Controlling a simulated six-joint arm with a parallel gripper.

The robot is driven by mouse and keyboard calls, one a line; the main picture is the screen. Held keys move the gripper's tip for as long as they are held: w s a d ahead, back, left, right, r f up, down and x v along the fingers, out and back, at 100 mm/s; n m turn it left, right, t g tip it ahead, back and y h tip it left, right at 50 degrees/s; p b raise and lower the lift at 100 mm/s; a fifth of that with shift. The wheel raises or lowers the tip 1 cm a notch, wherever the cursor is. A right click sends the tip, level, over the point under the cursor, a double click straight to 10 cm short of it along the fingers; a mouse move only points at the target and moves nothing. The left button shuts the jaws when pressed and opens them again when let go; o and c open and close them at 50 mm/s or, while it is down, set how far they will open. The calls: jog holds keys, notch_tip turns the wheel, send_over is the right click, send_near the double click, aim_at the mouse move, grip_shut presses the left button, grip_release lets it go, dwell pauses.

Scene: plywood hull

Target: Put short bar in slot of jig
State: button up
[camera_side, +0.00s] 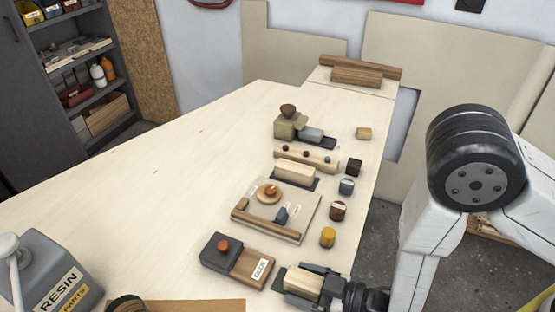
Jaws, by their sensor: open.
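A short light wooden bar (301,279) lies at the front edge of the table, on a dark green pad (278,277). My gripper (310,285) is open, with its dark fingers on either side of this bar; I cannot tell whether they touch it. The jig (310,212) seems to be the pale board in the middle. It carries a dark wooden strip (262,228), a round wooden disc with an orange knob (268,191), and a small blue block (281,215). I cannot make out its slot clearly.
A dark block on a wooden base labelled GLUE (252,267) stands left of my gripper. A cream block (295,172), a rail with knobs (318,161) and a green grinder-like device (291,125) stand behind the jig.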

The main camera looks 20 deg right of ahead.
jog(key=shift+d, duration=0.1)
jog(key=v, duration=0.7)
jog(key=shift+s+d, duration=0.15)
jog(key=shift+s, duration=0.2)
jog(key=shift+o, duration=0.4)
